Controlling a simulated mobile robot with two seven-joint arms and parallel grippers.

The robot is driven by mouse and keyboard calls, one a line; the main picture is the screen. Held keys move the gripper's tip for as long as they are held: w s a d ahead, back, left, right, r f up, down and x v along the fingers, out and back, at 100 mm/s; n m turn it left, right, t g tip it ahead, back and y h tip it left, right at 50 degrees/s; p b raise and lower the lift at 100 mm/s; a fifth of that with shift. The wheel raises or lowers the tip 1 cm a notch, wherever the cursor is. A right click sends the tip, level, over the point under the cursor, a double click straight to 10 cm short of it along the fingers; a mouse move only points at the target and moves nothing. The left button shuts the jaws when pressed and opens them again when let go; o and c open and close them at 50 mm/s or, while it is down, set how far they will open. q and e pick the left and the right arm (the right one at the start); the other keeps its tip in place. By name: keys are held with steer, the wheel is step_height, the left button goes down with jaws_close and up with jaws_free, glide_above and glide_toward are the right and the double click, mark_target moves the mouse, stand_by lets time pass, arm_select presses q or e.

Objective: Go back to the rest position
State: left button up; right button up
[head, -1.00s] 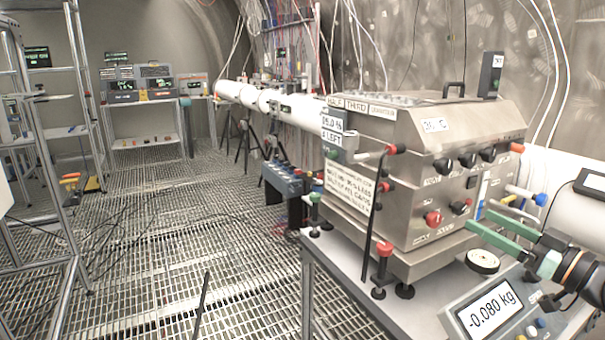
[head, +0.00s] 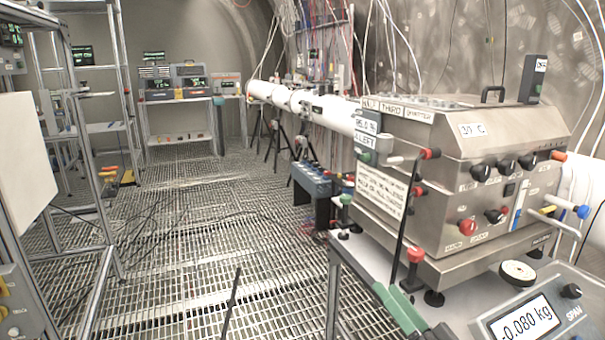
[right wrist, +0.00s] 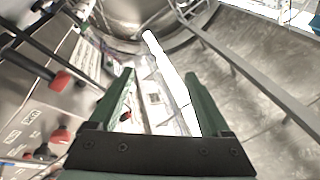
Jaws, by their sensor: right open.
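My right gripper (head: 388,292) is at the bottom of the head view, its two green fingers pointing up and away. It is low at the near left corner of the bench, in front of the steel box (head: 485,215), and looks empty. In the right wrist view the right gripper (right wrist: 159,75) has its fingers well apart with nothing gripped between them. My left gripper is not in view.
The grey bench (head: 450,307) carries the steel box, a red-capped post (head: 415,256), a round dial (head: 517,270) and a scale reading -0.080 kg (head: 530,318). A metal rack (head: 75,120) stands at left. The grated floor (head: 190,240) between is largely open.

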steer(key=s+d+f+n+g+h, duration=0.25)
steer(key=s+f, duration=0.25)
steer(key=f, duration=0.5)
steer(key=s+d+f+n+g+h, duration=0.1)
steer(key=s+f+n+g+h, duration=0.3)
steer(key=f, duration=0.6)
steer(key=s+d+f+n+g+h, duration=0.1)
steer(key=s+d+f+g, duration=0.1)
steer(key=s+d+f, duration=0.4)
steer(key=s+d+f+n+g+h, duration=0.1)
steer(key=s+f+n+g+h, duration=0.1)
steer(key=s+f, duration=0.75)
steer(key=a+r+m+y, duration=0.1)
steer(key=a+r+m, duration=0.3)
steer(key=a, duration=0.7)
steer(key=shift+m+t, duration=0.55)
steer(key=shift+m, duration=0.3)
steer(key=r+p, duration=0.3)
steer(key=p, duration=0.2)
steer(key=s+d+r+p, duration=0.1)
steer(key=r+p, duration=0.1)
steer(key=shift+r+p, duration=0.3)
steer(key=shift+p, duration=0.1)
